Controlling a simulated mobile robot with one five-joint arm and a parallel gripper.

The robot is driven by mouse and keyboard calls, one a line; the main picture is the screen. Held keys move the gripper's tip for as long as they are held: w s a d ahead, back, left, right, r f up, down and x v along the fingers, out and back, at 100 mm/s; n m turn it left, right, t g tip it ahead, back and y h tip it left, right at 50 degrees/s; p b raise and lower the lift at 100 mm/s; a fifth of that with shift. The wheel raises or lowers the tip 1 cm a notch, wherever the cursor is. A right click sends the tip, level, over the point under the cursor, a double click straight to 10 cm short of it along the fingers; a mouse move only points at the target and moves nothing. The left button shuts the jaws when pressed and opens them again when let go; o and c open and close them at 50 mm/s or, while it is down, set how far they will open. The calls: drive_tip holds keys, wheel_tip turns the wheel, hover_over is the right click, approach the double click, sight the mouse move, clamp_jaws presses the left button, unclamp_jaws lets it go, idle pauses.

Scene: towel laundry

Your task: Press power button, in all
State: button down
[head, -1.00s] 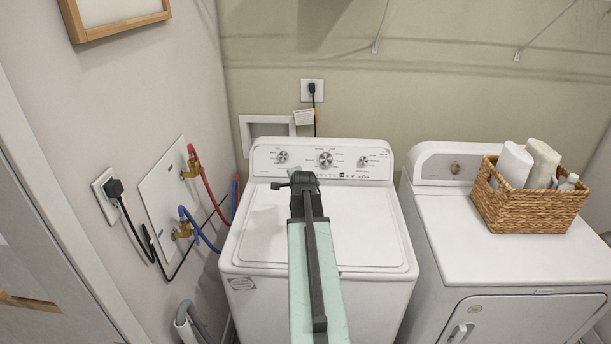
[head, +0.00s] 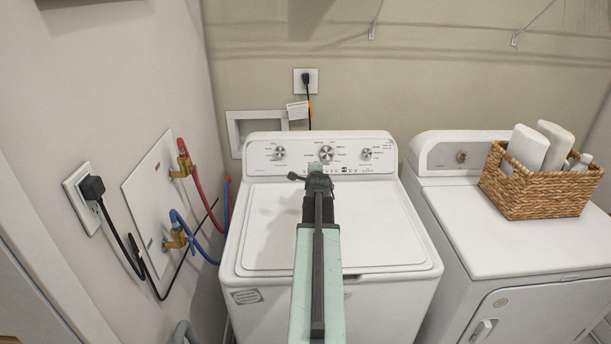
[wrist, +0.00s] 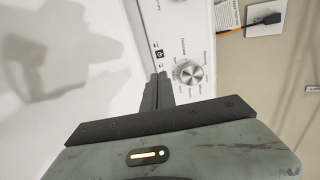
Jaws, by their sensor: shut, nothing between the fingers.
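The white washing machine (head: 390,235) stands in the middle of the head view, with its control panel (head: 300,141) at the back. The panel has three round silver knobs, the middle knob (head: 326,153) the largest. In the wrist view a knob (wrist: 188,73) shows right of the fingertips. A small dark square marking (wrist: 159,53) lies just beyond the tips; I cannot tell whether it is the power button. My gripper (wrist: 161,76) is shut and empty. In the head view my gripper (head: 315,168) is in front of the middle knob and hides part of the panel's lower edge. Contact cannot be told.
On the left wall are red and blue hoses (head: 180,225) and a plugged outlet (head: 80,200). Another outlet (head: 305,80) is above the washer.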

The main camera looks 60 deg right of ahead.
drive_tip(key=b+x, duration=0.6)
drive_tip(key=x, duration=0.7)
drive_tip(key=shift+w+f, duration=0.15)
drive_tip(key=shift+w, duration=0.1)
drive_tip(key=shift+w+d+f, duration=0.1)
drive_tip(key=shift+w+d, duration=0.1)
drive_tip(key=shift+d, duration=0.1)
drive_tip(key=shift+w+d+f+b, duration=0.25)
drive_tip(key=shift+d+b, duration=0.1)
drive_tip(key=shift+b, duration=0.05)
drive_tip(key=shift+d+r, duration=0.1)
drive_tip(key=shift+r, duration=0.25)
